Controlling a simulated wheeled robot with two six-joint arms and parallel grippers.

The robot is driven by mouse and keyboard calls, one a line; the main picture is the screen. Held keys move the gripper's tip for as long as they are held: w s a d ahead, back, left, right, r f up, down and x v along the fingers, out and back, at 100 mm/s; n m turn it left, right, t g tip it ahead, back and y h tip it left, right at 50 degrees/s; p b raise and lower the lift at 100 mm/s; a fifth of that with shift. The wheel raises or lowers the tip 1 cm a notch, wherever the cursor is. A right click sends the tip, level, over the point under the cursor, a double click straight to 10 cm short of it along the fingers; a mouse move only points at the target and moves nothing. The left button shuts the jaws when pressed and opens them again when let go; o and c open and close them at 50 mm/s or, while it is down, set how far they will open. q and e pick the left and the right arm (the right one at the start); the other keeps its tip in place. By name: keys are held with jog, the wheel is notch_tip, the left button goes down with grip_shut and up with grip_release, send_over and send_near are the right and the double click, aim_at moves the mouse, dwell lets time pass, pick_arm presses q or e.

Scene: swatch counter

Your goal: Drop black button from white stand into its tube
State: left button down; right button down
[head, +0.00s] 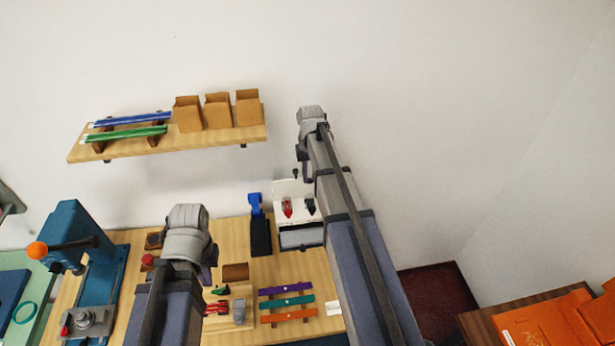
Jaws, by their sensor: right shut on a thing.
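A white stand (284,187) stands at the back of the counter, below my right arm. A red item (287,207) and a black item (309,206) show on its front. My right gripper (303,172) is raised above the stand, in front of the wall. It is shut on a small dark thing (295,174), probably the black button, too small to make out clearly. My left gripper (209,268) is low over the counter, mostly hidden behind its own wrist, so its jaws cannot be read. I cannot tell which thing is the button's tube.
A blue-and-black device (260,235) stands left of the white stand. Purple, teal and orange strips (287,301) lie on the counter (258,275). A teal press (78,240) is at left. A wall shelf (210,142) holds brown bags and blue and green bars.

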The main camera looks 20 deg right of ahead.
notch_tip(320, 180, down, 7)
jog(key=b, duration=0.6)
jog(key=shift+s+r+b, duration=0.1)
jog(key=shift+r+b, duration=0.05)
jog(key=shift+b, duration=0.15)
dwell(0.5)
jog(key=c, duration=0.7)
grip_release()
jog(key=shift+r, duration=0.1)
notch_tip(320, 180, up, 8)
jog(key=p, duration=0.8)
